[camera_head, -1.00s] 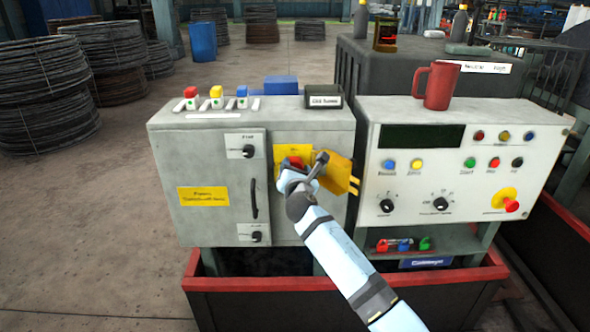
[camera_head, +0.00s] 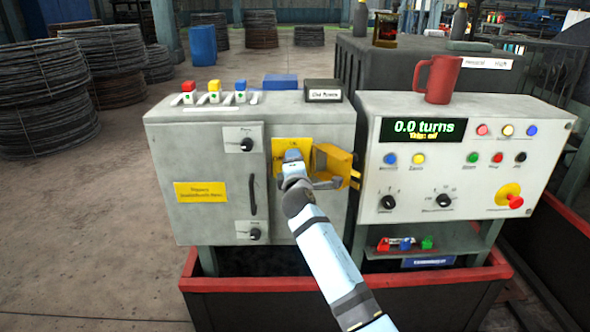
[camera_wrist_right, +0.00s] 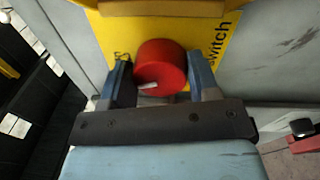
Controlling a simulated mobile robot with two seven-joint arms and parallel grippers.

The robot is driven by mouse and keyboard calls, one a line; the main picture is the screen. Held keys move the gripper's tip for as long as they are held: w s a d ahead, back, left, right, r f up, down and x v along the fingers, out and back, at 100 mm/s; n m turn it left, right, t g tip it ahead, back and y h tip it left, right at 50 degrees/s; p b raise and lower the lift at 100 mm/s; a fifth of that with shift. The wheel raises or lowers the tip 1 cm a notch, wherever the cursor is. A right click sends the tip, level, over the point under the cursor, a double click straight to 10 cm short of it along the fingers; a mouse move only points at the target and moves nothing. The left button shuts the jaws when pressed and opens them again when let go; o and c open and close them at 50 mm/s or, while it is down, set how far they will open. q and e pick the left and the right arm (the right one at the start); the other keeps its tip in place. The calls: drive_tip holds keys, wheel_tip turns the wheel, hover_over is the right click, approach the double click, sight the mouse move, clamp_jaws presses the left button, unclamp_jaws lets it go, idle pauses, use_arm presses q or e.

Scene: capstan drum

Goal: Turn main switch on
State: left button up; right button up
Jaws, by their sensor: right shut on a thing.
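The main switch is a red round knob (camera_wrist_right: 161,64) with a white mark, on a yellow plate (camera_wrist_right: 112,36) lettered "switch" in the wrist view. My right gripper (camera_wrist_right: 160,80) is shut on the knob, one finger on each side. In the head view my right gripper (camera_head: 293,160) is at the yellow plate (camera_head: 285,144) on the grey cabinet (camera_head: 215,150) and hides the knob. A yellow cover (camera_head: 337,163) stands swung open to the right of the plate. The display (camera_head: 423,130) on the right panel is lit and reads "0.0 turns". My left gripper is not in view.
The control panel (camera_head: 450,178) with lamps, knobs and a red emergency button (camera_head: 515,201) stands to the right. A red mug (camera_head: 438,80) stands on it. A black labelled box (camera_head: 323,91) and coloured tags (camera_head: 214,90) are on the cabinet top.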

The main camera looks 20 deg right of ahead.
drive_tip(key=shift+f+m+b, duration=0.15)
drive_tip(key=shift+m+b, duration=0.75)
drive_tip(key=shift+m, duration=1.2)
drive_tip(key=shift+a, duration=0.1)
drive_tip(key=o, duration=0.9)
